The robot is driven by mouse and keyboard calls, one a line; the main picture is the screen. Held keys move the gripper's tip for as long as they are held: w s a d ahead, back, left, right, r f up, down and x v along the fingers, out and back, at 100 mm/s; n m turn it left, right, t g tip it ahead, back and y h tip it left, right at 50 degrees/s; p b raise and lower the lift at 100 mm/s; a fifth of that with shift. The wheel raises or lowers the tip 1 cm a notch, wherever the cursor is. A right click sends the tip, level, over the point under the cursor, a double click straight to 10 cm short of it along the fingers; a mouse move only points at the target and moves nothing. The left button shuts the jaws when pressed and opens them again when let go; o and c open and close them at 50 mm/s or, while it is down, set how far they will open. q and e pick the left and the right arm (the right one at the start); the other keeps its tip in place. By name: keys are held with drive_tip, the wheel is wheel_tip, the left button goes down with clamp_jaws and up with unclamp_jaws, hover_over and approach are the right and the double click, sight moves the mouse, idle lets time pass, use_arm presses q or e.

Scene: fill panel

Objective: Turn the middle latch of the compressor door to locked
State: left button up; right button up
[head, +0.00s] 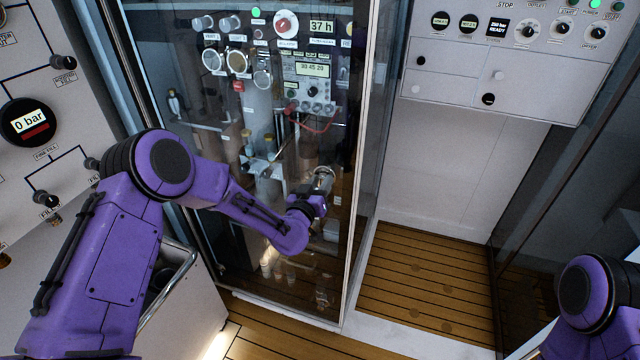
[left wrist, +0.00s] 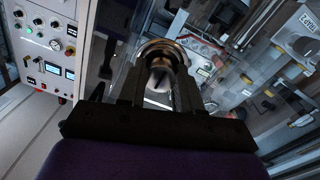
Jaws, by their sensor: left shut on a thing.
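The compressor door (head: 290,215) is a tall glass panel with a pale frame, and it stands in front of the machinery. The middle latch (head: 324,177) is a round metal piece near the door's right edge, partly covered by my gripper. It also shows close up in the left wrist view (left wrist: 160,62), as a shiny round fitting with a dark slot. My left gripper (head: 319,190) is shut on this latch, and its two fingers (left wrist: 158,95) lie on either side of it. The latch's locked or unlocked marking cannot be read. My right gripper is out of view; only part of that arm shows.
A wall panel with a 0 bar gauge (head: 29,122) stands at the left. A white control panel (head: 452,75) is at the upper right. A curved handrail (head: 175,283) is beside my left arm. The wooden floor (head: 425,275) right of the door is clear.

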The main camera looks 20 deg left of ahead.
use_arm(q)
drive_tip(key=n+b, duration=0.4)
drive_tip(key=n, duration=0.1)
drive_tip(key=n+b, duration=0.4)
drive_tip(key=n, duration=0.1)
drive_tip(key=n+b, duration=0.4)
drive_tip(key=shift+f+n+y, duration=0.25)
drive_tip(key=shift+n+y, duration=0.05)
drive_tip(key=shift+n, duration=0.1)
drive_tip(key=shift+r+n+t+b, duration=0.15)
drive_tip(key=shift+n+t+b, duration=0.15)
drive_tip(key=shift+n+b, duration=1.25)
drive_tip(key=shift+n, duration=0.35)
drive_tip(key=o, duration=1)
drive_tip(key=shift+o, duration=0.2)
